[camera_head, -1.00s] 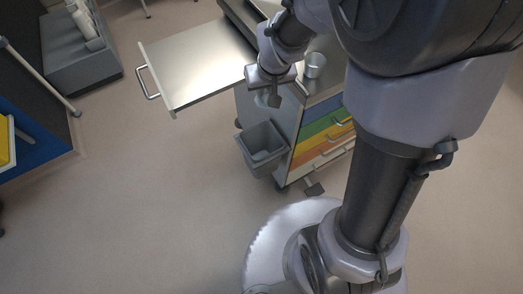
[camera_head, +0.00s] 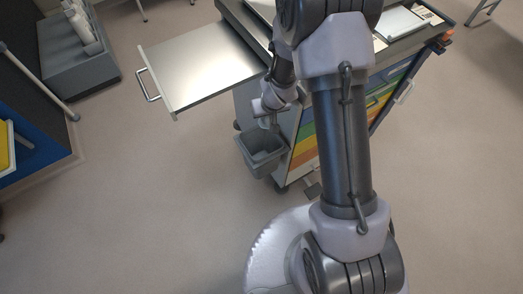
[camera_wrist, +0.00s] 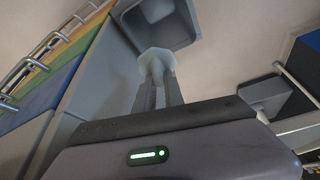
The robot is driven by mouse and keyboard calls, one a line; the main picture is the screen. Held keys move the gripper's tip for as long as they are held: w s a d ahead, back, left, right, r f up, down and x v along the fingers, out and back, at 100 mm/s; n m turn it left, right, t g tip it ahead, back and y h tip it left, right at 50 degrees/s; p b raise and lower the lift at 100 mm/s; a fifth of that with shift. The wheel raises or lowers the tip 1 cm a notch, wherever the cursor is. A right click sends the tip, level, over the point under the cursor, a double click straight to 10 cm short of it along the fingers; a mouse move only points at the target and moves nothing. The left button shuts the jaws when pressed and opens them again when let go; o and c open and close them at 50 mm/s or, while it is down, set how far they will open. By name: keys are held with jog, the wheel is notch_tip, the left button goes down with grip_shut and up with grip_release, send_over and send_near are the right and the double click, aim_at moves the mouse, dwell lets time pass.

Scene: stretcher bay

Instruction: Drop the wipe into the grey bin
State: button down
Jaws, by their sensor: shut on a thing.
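The grey bin (camera_head: 248,158) hangs on the side of the drawer cart, and its open top shows in the head view. In the wrist view its rim and inside (camera_wrist: 178,28) lie just beyond my fingertips. My gripper (camera_head: 270,122) is over the back part of the bin opening. In the wrist view my gripper (camera_wrist: 158,82) is shut on a pale, crumpled wipe (camera_wrist: 157,56), held at the fingertips. In the head view the wipe cannot be made out, and my arm covers part of the cart.
The cart has coloured drawers (camera_head: 304,142) right of the bin. A metal pull-out shelf (camera_head: 200,65) with a handle sticks out to the left above the bin's level. A grey unit with white bottles (camera_head: 84,30) stands far left. The floor left of the bin is clear.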

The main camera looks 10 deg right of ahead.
jog(key=shift+x, duration=0.8)
notch_tip(320, 180, down, 6)
jog(key=b, duration=0.5)
jog(key=shift+r+b, duration=0.1)
jog(key=shift+b, duration=0.3)
jog(key=shift+r, duration=0.1)
jog(key=c, duration=1.3)
grip_release()
jog(key=shift+c, duration=0.2)
jog(key=shift+r, duration=0.1)
jog(key=p+v, duration=0.9)
jog(key=v, duration=0.8)
jog(key=shift+r, duration=0.2)
